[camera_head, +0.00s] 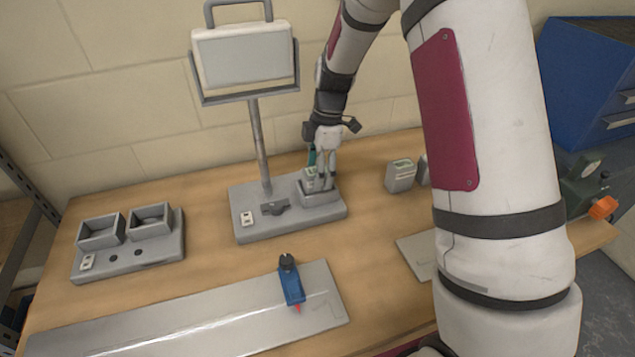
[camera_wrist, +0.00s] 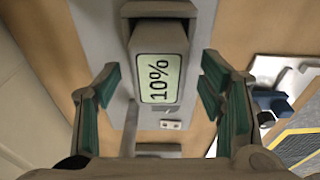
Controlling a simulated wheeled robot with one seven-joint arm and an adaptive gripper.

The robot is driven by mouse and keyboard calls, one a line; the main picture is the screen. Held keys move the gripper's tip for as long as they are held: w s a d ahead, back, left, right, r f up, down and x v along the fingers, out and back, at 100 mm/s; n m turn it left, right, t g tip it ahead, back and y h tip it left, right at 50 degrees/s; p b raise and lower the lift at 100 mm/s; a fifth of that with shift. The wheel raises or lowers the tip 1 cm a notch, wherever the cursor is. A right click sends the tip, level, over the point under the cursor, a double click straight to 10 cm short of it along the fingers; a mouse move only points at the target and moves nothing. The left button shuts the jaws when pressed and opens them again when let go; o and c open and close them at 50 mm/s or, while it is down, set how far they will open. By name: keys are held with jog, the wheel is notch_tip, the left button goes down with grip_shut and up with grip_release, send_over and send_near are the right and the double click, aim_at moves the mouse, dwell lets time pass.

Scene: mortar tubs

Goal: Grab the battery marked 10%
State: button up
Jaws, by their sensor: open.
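The battery marked 10% (camera_wrist: 158,75) sits upright in a grey socket, its label showing in the wrist view. In the head view the battery (camera_head: 311,174) is partly hidden by my gripper. The socket (camera_head: 322,197) is on a grey base with a post and a panel. My gripper (camera_head: 322,172) is right above the battery. In the wrist view my gripper (camera_wrist: 160,105) is open, with one green-padded finger on each side of the battery and visible gaps between.
Another battery (camera_head: 400,176) stands on the table to the right, beside my arm. A two-socket charger base (camera_head: 130,255) is at the left. A blue tool (camera_head: 292,284) lies on a metal plate (camera_head: 200,318) in front. A blue cabinet (camera_head: 590,85) stands at the right.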

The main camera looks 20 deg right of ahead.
jog(key=shift+a+f, duration=0.1)
jog(key=shift+f, duration=0.65)
grip_shut()
jog(key=shift+w+r, duration=0.1)
jog(key=shift+r, duration=0.05)
